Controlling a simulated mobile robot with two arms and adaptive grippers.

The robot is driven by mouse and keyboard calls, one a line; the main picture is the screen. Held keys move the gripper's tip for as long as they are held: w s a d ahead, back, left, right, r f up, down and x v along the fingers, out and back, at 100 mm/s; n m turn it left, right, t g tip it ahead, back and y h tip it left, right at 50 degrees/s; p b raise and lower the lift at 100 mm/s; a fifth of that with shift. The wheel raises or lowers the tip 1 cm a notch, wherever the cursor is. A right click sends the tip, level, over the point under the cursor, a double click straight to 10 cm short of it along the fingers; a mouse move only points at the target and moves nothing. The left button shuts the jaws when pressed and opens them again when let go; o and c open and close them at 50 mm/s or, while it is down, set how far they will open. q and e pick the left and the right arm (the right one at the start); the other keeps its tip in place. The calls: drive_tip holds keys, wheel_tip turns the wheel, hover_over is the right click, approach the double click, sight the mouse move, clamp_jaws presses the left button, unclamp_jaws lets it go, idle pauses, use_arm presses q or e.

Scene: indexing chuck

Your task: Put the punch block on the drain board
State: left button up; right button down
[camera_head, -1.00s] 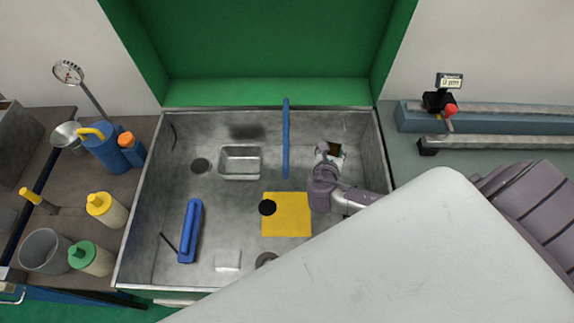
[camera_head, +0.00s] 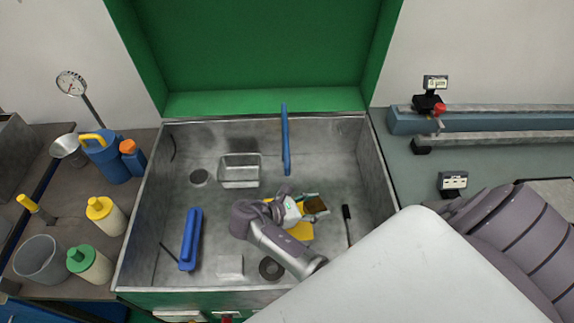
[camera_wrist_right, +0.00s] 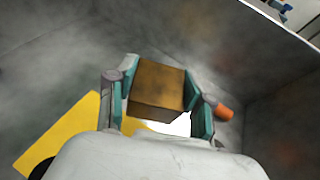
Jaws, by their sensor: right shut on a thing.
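The punch block, a brown block (camera_head: 316,206), is held between the fingers of my right gripper (camera_head: 302,208). In the right wrist view the block (camera_wrist_right: 157,88) sits between the two teal-padded fingers, above the basin floor. A flat yellow board (camera_head: 301,231), which I take to be the drain board, lies in the basin below the gripper. My arm hides much of it; its yellow edge also shows at the left of the right wrist view (camera_wrist_right: 62,138). I cannot tell the gap between block and board. My left gripper is not in view.
The metal basin has raised walls (camera_head: 378,165). Inside are a metal tray (camera_head: 240,169), a blue bar (camera_head: 191,238), an upright blue divider (camera_head: 285,140), a white block (camera_head: 230,266), a dark ring (camera_head: 271,268) and a black-handled tool (camera_head: 347,224). Bottles stand left.

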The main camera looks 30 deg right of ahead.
drive_tip(key=w+a+f, duration=0.1)
drive_tip(key=w, duration=0.1)
drive_tip(key=w+a+f+b, duration=0.1)
drive_tip(key=w+a+f, duration=0.1)
drive_tip(key=w+a+f+b, duration=0.1)
drive_tip(key=w, duration=0.2)
drive_tip(key=shift+w+a+f, duration=0.1)
drive_tip(key=shift+a+f, duration=0.05)
drive_tip(key=shift+f, duration=0.25)
drive_tip(key=shift+f+b, duration=0.85)
drive_tip(key=shift+f, duration=1.15)
drive_tip(key=shift+f, duration=0.1)
drive_tip(key=shift+c, duration=2.2)
unclamp_jaws()
drive_tip(key=shift+f, duration=0.1)
